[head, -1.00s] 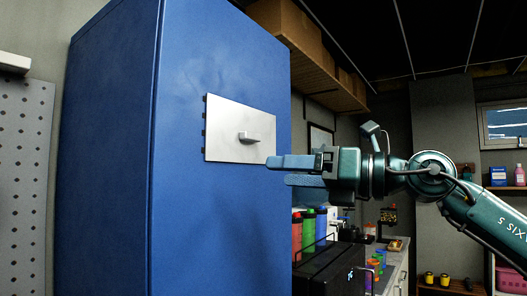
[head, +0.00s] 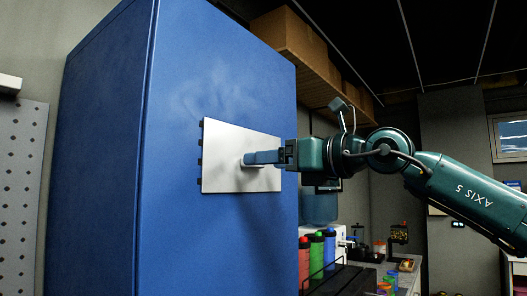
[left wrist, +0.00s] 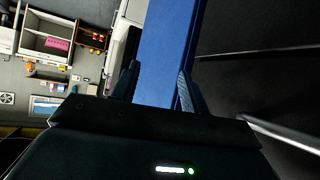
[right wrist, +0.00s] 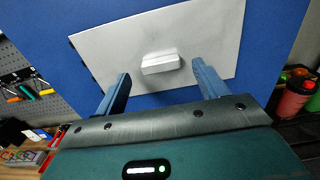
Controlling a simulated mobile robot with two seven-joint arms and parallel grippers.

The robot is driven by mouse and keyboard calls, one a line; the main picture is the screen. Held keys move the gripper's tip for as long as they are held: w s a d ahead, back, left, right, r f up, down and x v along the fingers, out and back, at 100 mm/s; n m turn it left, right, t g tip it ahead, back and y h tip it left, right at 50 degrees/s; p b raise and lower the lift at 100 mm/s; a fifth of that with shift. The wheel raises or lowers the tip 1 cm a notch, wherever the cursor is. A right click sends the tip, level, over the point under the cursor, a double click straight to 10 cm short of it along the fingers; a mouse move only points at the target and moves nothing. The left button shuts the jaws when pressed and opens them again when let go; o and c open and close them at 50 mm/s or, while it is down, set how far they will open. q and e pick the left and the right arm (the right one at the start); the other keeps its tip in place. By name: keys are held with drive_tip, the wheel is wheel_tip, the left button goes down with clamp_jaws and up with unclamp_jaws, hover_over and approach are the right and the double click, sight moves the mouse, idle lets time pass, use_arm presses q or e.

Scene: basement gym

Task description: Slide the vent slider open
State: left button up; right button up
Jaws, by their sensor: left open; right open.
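The vent slider is a pale grey plate (head: 222,150) on the side of a blue cabinet (head: 175,235), with a small block-shaped knob (head: 243,163) near its middle. Dark slots show along the plate's left edge. My right gripper (head: 248,158) is at the knob in the head view and partly hides it. In the right wrist view the plate (right wrist: 205,40) and its knob (right wrist: 161,63) lie just beyond the fingertips of the open right gripper (right wrist: 162,80), with the knob between them in line. My left gripper (left wrist: 157,75) is open and empty in the left wrist view.
Red, green and blue bottles (head: 317,250) stand right of the cabinet beside a counter. A wooden shelf with boxes (head: 290,38) hangs above. A grey pegboard (head: 22,190) is at the left. The cabinet face around the plate is clear.

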drive_tip(key=shift+p+x, duration=0.3)
drive_tip(key=shift+x, duration=0.9)
drive_tip(key=shift+c, duration=0.4)
